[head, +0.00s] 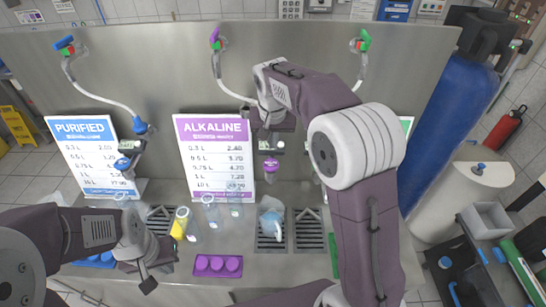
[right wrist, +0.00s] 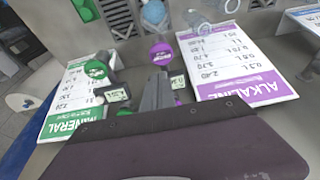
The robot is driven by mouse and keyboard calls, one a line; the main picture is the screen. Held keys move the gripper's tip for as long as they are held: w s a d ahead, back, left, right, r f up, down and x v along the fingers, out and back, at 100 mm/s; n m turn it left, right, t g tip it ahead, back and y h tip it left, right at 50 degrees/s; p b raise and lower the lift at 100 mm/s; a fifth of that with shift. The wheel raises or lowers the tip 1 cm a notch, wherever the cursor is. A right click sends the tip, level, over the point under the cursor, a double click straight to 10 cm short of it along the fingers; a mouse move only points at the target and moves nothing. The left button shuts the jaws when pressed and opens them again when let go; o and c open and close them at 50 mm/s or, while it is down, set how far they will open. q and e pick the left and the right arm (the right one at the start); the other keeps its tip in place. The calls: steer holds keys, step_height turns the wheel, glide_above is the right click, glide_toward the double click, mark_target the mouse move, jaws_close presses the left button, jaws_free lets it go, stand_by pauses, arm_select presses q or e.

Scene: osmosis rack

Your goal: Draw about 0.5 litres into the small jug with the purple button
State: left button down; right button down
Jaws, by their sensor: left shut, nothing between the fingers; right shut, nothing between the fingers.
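The round purple button (head: 270,165) is on the alkaline tap, right of the purple alkaline panel (head: 215,150); it also shows in the right wrist view (right wrist: 161,53). A clear bluish jug (head: 271,222) stands on the drain grate below this tap; part of it shows at the top of the right wrist view (right wrist: 154,12). My right gripper (right wrist: 158,92) is shut and empty, close to the purple button; I cannot tell whether it touches. In the head view my arm mostly hides it. My left gripper (head: 147,282) is shut and empty, low at the left.
Clear vessels (head: 211,211) and a yellow-topped one (head: 181,223) stand left of the jug. A purple cap tray (head: 217,265) lies in front. The blue purified panel (head: 92,155) is at left; the green mineral panel (right wrist: 75,92) is beside the alkaline tap. A blue cylinder (head: 447,110) stands right.

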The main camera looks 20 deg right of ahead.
mark_target(273, 166)
steer(key=x, duration=0.2)
steer(key=p+x, duration=0.1)
steer(key=x, duration=0.2)
steer(key=s+p+x, duration=0.1)
steer(key=x, duration=0.2)
steer(key=shift+a+f, duration=0.1)
steer(key=shift+f, duration=0.1)
steer(key=shift+a+f, duration=0.15)
step_height(273, 166, down, 2)
steer(key=shift+f+b, duration=0.1)
steer(key=shift+b, duration=0.85)
steer(key=shift+s, duration=0.25)
stand_by(1.7)
stand_by(0.4)
